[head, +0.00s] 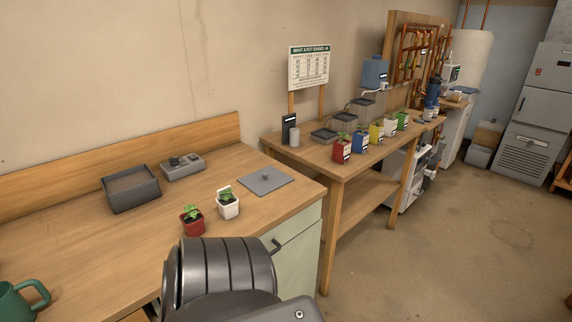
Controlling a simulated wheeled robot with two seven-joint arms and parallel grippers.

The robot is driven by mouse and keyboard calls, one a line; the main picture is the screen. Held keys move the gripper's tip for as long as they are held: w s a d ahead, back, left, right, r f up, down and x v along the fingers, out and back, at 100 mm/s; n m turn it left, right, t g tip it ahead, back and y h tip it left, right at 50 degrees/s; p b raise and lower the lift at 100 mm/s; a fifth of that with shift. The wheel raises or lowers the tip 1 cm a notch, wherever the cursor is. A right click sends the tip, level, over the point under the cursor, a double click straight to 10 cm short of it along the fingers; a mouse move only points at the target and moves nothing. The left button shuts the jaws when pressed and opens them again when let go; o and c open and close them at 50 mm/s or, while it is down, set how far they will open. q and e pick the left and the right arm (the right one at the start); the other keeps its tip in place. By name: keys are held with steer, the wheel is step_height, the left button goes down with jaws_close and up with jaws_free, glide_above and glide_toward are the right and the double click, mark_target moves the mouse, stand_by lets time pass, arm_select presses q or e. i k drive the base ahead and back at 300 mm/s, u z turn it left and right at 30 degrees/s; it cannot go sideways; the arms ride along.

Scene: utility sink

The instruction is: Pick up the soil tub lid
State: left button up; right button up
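The soil tub lid (256,186) is a flat grey square plate with a small knob in its middle. It lies on the near wooden bench top, close to its right end. The soil tub (133,200) is a dark open box with brown soil inside, further left on the same bench. A dark, ribbed part of my own arm rises at the bottom middle, in front of the bench. Neither gripper shows in the head view.
A red pot (192,226) and a white pot (229,210) with seedlings stand left of the lid. A grey box with knobs (183,167) sits behind them. A green watering can (15,303) is at lower left. A second bench (345,170) holds coloured pots and trays.

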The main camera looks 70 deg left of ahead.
mark_target(262, 181)
steer(key=u, duration=0.4)
steer(key=i, duration=0.9)
steer(key=u, duration=0.7)
